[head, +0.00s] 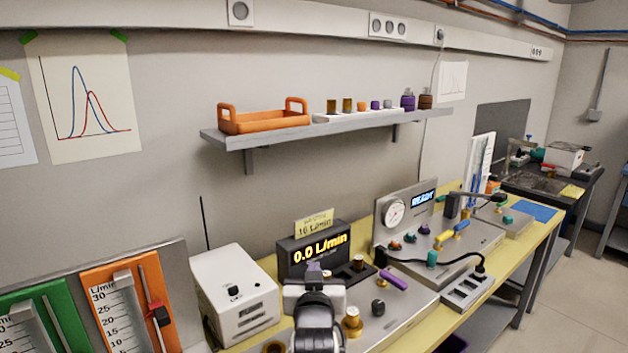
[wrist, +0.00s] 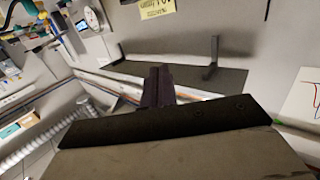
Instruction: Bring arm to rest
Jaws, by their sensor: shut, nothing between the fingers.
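My arm (head: 316,315) rises at the bottom middle of the head view, in front of the flow display. My gripper (wrist: 157,72) shows in the wrist view as dark fingers close together, shut with nothing between them. It points toward the wall area and appears clear of the bench and shelf. In the head view my arm hides part of the bench equipment behind it.
The flow display (head: 316,250) reads 0.0 L/min, beside a white box (head: 236,295). The wall shelf (head: 330,129) holds an orange tray (head: 262,122) and several small containers. A gauge panel (head: 405,213) stands right. Wall space below the shelf is free.

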